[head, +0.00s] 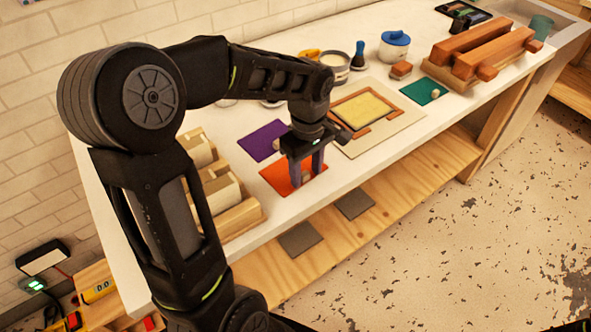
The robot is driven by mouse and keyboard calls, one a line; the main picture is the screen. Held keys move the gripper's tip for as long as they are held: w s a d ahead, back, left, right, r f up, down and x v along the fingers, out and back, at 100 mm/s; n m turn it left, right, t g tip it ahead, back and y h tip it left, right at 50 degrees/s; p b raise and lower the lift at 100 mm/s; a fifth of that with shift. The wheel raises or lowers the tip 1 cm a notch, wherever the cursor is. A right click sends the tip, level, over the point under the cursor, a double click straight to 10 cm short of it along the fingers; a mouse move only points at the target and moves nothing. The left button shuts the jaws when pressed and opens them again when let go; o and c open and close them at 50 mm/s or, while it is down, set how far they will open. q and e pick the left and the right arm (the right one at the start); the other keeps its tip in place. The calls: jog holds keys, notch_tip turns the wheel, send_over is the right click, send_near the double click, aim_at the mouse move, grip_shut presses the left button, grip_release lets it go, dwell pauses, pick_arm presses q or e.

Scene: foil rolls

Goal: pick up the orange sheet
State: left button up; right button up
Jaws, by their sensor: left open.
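The orange sheet (283,184) lies flat on the white table near its front edge, with a small pale round thing on it. My left gripper (307,180) points down over the sheet's right part, its two fingers apart. Whether the fingertips touch the sheet I cannot tell. No object shows clamped between the fingers. The upper right of the sheet is partly hidden by the gripper. My right gripper is not in view.
A purple sheet (258,141) lies just behind. A wooden frame with a yellow panel (364,109) is to the right, then a green sheet (417,91) and wooden blocks (470,50). Cream-coloured blocks (218,186) on a wooden base stand left. A shelf (340,237) runs below.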

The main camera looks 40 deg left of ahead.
pick_arm(q)
jog(key=shift+c, duration=0.4)
grip_shut()
notch_tip(320, 180, up, 10)
jog(key=shift+b, duration=0.45)
dwell(0.3)
dwell(0.4)
